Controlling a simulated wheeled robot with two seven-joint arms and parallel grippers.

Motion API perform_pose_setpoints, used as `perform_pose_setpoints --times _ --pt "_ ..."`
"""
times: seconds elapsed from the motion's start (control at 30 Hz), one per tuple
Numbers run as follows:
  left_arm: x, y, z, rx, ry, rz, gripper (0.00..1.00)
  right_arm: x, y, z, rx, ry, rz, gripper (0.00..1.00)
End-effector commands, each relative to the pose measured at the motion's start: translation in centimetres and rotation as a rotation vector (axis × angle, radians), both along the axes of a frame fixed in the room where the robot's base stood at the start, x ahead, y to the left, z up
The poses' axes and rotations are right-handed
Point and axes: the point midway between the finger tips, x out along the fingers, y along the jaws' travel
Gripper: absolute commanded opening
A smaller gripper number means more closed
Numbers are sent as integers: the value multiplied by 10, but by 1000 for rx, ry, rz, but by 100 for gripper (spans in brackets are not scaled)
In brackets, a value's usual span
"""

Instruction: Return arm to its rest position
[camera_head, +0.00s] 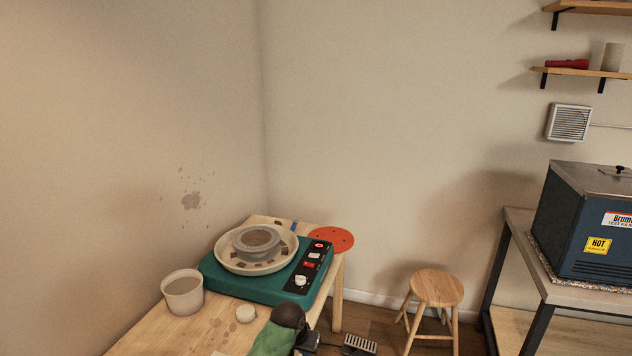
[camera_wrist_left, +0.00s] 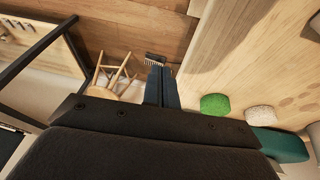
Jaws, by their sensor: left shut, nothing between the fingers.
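My left gripper (camera_wrist_left: 161,82) shows in the left wrist view as two dark fingers pressed together, with nothing between them. The fingers stand over the wooden floor beside the table's edge, in line with a foot pedal below. In the head view, dark parts of my left arm (camera_head: 287,317) show at the bottom, near the front edge of the wooden table (camera_head: 150,335). My right gripper is in neither view.
A teal pottery wheel (camera_head: 225,280), a cup (camera_head: 182,291) and a pale round sponge (camera_head: 245,313) are on the table. A green sponge (camera_wrist_left: 214,104) lies beside the pale one. A stool (camera_head: 436,290), the pedal (camera_head: 359,345) and a kiln (camera_head: 590,225) stand right.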

Motion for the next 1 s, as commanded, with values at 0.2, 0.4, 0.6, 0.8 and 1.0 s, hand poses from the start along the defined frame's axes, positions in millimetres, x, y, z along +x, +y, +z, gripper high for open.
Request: perform_pose_setpoints --times 0.2,0.4,0.6,0.8,1.0 --pt "-68 20 -26 -15 -1 20 0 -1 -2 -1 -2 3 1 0" --pt "-128 43 -40 -16 -6 48 0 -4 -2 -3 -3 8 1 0" --pt "-190 69 -47 -7 -10 78 0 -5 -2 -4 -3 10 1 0" --pt "-252 98 -47 13 -14 113 0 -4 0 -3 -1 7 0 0" --pt "-314 129 -38 46 -18 149 0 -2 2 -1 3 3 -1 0"
